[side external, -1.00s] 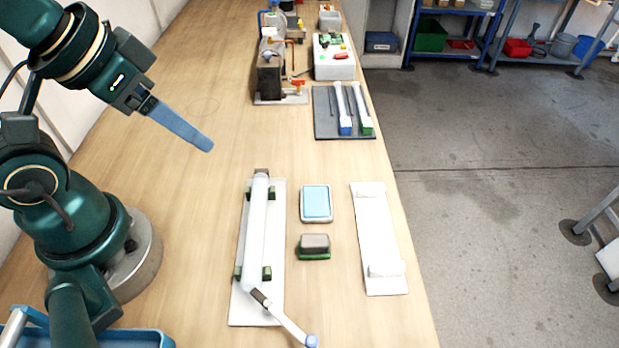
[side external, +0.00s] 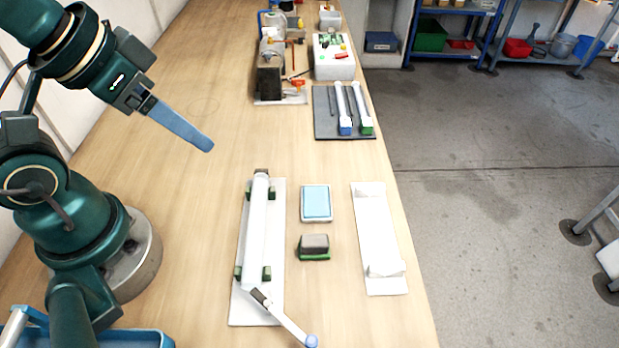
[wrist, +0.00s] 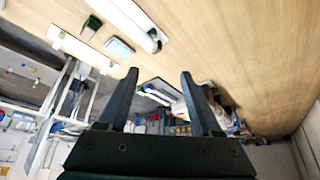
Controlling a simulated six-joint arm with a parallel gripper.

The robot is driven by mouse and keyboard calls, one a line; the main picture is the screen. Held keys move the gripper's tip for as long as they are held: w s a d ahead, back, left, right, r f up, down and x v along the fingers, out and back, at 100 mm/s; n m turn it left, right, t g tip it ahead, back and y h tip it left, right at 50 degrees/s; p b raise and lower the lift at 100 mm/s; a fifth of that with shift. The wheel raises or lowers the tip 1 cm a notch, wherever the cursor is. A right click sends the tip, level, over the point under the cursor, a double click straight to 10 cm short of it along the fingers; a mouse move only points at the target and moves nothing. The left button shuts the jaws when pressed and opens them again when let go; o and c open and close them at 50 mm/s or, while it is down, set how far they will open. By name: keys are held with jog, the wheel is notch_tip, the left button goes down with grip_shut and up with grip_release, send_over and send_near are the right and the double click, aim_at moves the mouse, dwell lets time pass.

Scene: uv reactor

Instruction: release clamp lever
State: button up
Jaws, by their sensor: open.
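The clamp lever (side external: 284,318) is a pale bar with a dark section near its pivot and a blue knob at its end. It sticks out to the lower right from the near end of a white tube-shaped reactor (side external: 256,228), which lies between green brackets on a white baseplate (side external: 270,305). The reactor also shows at the top of the wrist view (wrist: 130,20). My gripper (side external: 208,146) is up and to the left of the reactor, well clear of it. In the wrist view my gripper (wrist: 160,80) has its two dark fingers apart with nothing between them.
A light-blue pad (side external: 316,203) and a grey block on a green base (side external: 314,246) lie right of the reactor. Further right is a white cradle (side external: 377,240). A dark mat (side external: 325,125) with two tubes lies behind. The wooden table between my arm and the reactor is clear.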

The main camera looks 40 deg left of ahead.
jog(key=shift+c, duration=1.2)
jog(key=w+d+r+n+g+h, duration=0.2)
jog(key=w+d+r+n, duration=0.1)
jog(key=d+n, duration=0.2)
jog(key=g, duration=0.8)
send_over(312, 339)
jog(key=w, duration=0.2)
notch_tip(312, 339, down, 10)
jog(key=shift+a+x, duration=0.25)
jog(key=shift+x, duration=0.95)
jog(key=shift+a+x, duration=0.25)
jog(key=shift+x, duration=0.95)
jog(key=shift+w, duration=0.1)
jog(key=shift+c, duration=0.4)
